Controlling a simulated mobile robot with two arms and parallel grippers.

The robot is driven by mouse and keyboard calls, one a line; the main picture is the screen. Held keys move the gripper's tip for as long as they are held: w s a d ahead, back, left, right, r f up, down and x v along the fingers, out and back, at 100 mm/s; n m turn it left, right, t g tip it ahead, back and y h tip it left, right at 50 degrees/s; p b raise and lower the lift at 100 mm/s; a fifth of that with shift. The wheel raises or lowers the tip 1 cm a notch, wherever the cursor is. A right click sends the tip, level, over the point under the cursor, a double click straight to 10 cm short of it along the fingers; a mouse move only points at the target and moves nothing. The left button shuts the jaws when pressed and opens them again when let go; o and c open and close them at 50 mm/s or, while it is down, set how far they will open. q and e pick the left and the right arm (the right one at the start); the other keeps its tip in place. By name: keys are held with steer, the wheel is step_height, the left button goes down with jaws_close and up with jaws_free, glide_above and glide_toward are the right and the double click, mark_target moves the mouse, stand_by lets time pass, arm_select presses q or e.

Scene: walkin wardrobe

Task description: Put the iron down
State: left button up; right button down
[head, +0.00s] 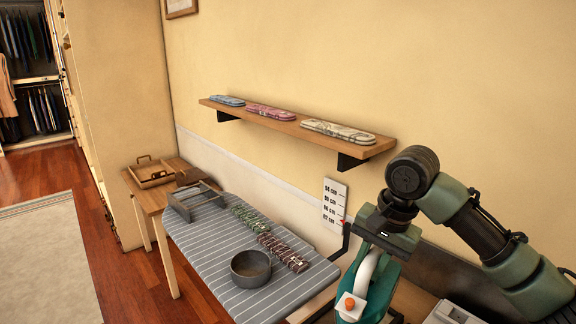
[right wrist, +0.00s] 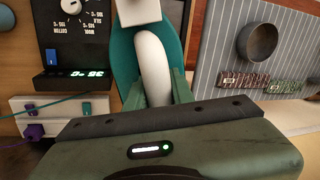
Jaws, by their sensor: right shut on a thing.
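The iron is teal with a white handle and an orange knob, low right in the head view (head: 379,290). My right gripper (head: 378,250) is shut on its white handle. In the right wrist view the handle (right wrist: 153,62) runs between the fingers, with the teal body behind it. The iron is off the right end of the striped ironing board (head: 215,262). I cannot tell whether its underside touches anything. My left gripper is not in view.
A dark round bowl (head: 250,268), patterned strips (head: 283,252) and a grey metal frame (head: 195,201) are on the board. A dial panel (right wrist: 75,35) with a lit display is beside the iron. A wall shelf (head: 290,126) holds folded-looking items. A wooden tray (head: 150,173) stands behind.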

steer(key=s+f+n, duration=0.3)
steer(key=s+f, duration=0.1)
steer(key=s, duration=0.5)
steer(key=s+f+n+g, duration=0.1)
steer(key=s+f+n, duration=0.3)
steer(key=s, duration=0.5)
steer(key=shift+d+f+g+y, duration=0.3)
steer(key=shift+d+f, duration=0.1)
steer(key=shift+f, duration=0.3)
